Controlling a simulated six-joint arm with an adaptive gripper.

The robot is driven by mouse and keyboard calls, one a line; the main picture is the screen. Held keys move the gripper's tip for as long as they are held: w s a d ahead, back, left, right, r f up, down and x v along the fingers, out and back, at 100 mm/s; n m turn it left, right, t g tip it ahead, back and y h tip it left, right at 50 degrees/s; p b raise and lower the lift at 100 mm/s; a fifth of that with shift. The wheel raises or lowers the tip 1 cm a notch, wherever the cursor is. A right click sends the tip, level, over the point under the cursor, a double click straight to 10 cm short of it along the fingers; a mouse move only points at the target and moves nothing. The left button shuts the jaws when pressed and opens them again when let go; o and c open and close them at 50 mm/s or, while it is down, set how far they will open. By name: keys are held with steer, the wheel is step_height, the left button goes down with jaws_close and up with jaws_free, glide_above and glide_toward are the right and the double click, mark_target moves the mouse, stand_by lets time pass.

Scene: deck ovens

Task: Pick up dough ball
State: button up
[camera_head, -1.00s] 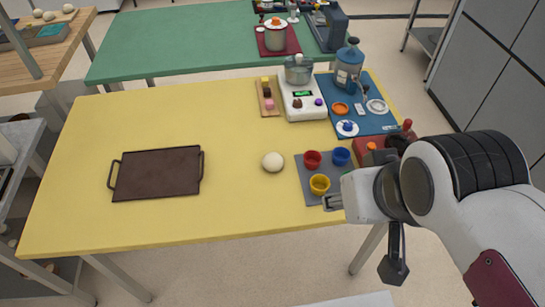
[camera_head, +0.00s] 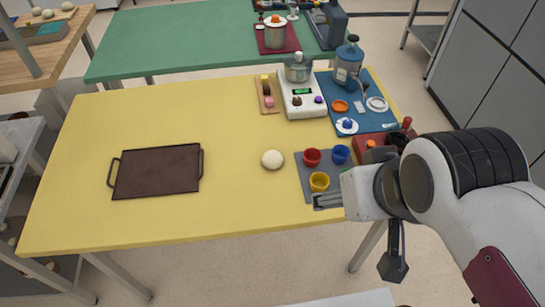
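A round, cream-white dough ball (camera_head: 272,160) sits on the yellow table (camera_head: 130,220), just left of a grey mat. My gripper (camera_head: 318,201) is low over the front edge of the mat, to the right of and nearer than the dough ball, and clear of it. Its grey fingers point left. They show small and partly hidden, so I cannot tell whether they are open or shut. Nothing is visible between them.
On the grey mat (camera_head: 307,184) stand a red cup (camera_head: 312,157), a blue cup (camera_head: 340,154) and a yellow cup (camera_head: 319,182) close to my gripper. A dark tray (camera_head: 157,172) with handles lies left. The table between tray and dough ball is clear.

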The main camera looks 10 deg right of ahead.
steer(key=w+a+f+m+t+y, duration=0.2)
steer(key=w+a, duration=0.7)
steer(key=w, duration=0.3)
steer(key=w+a+f+m+t+y, duration=0.1)
steer(key=w+a+m+t, duration=0.15)
steer(key=w+a, duration=0.8)
steer(key=m+h, duration=0.7)
steer(key=h, duration=0.3)
glide_toward(270, 160)
steer(key=w, duration=0.1)
steer(key=w+f, duration=0.1)
steer(key=w, duration=0.1)
steer(key=shift+d, duration=0.1)
steer(key=shift+s+d+f+g+h, duration=0.3)
steer(key=shift+s+d+h, duration=0.1)
steer(key=shift+s+h, duration=0.1)
steer(key=shift+w, duration=0.1)
steer(key=shift+x, duration=1.3)
